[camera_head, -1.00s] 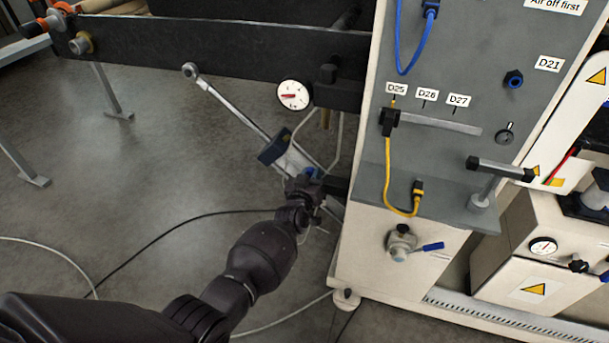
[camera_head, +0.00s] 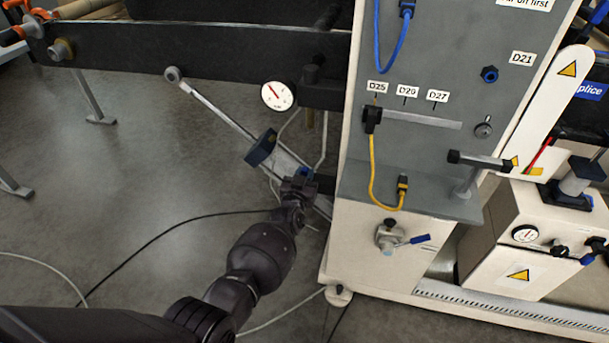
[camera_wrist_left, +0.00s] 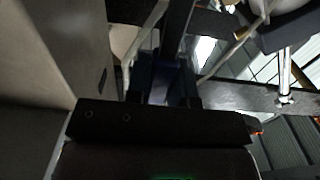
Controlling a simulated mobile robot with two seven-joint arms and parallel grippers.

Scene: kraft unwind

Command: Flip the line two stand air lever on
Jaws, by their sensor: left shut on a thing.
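My left gripper (camera_head: 303,178) reaches in from the lower left, beside the left side of the white and grey cabinet. It is shut on a small blue part, which looks like a lever handle (camera_head: 305,172); the gripper hides most of it. In the left wrist view a dark blue piece (camera_wrist_left: 170,82) sits between the fingers, in shadow. I cannot tell which way the held part points. Another valve with a blue lever (camera_head: 413,240) is on the cabinet's lower front, its lever pointing right, apart from my gripper. My right gripper is not in view.
A round gauge (camera_head: 277,96) hangs by the dark beam (camera_head: 200,48) above my gripper. A metal arm with a dark block (camera_head: 260,148) slants just behind it. The cabinet (camera_head: 370,275) stands close on the right. Cables lie on the open floor at left.

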